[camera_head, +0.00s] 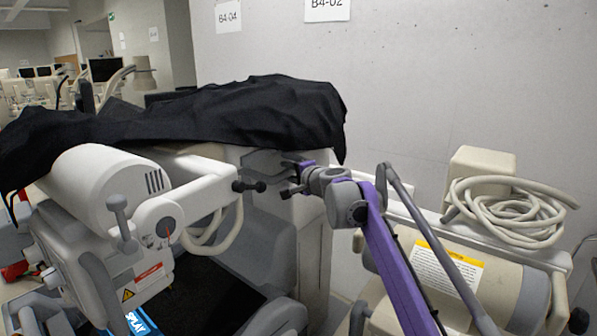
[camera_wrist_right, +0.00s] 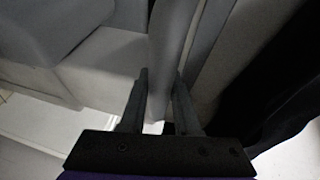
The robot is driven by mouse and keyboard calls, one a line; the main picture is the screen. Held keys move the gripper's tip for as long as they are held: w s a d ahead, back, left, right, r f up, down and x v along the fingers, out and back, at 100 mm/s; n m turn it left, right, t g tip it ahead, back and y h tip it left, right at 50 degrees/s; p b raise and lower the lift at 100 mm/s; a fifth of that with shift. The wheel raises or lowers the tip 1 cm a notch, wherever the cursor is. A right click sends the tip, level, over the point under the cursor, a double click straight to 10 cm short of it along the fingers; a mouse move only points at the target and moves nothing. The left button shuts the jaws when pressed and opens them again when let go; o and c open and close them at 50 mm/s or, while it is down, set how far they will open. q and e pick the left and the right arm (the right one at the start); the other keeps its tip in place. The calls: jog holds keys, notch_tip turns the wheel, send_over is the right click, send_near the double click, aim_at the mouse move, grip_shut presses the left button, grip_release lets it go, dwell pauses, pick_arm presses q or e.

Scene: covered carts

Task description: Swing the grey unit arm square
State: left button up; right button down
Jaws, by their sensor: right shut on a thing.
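The grey unit (camera_head: 110,195) stands at the left in the head view, with a rounded housing and a pale jointed arm (camera_head: 205,190) that reaches right to a black knob (camera_head: 262,186). My right gripper (camera_head: 292,164), on a purple and grey arm, is by the grey block right of that knob. In the right wrist view its two dark fingers (camera_wrist_right: 158,100) are shut on a grey bar (camera_wrist_right: 173,45), which looks like part of the unit's arm. In the head view the grip itself is small and partly hidden. My left gripper is not in view.
A black cover (camera_head: 230,110) drapes over the cart behind. At the right, a pale cylinder unit (camera_head: 520,290) carries a coiled hose (camera_head: 510,212). A dark tray area lies below the unit's arm.

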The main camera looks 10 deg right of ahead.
jog(key=a, duration=0.3)
jog(key=shift+w+a+h, duration=0.2)
jog(key=shift+w+h, duration=0.1)
jog(key=shift+w, duration=0.05)
jog(key=c, duration=1)
grip_release()
jog(key=shift+c, duration=0.2)
jog(key=o, duration=0.4)
jog(key=shift+s+d+r, duration=0.2)
jog(key=shift+s+d, duration=0.1)
jog(key=shift+s, duration=0.05)
jog(key=shift+w+d+f, duration=0.1)
jog(key=v, duration=1.1)
jog(key=shift+b, duration=0.3)
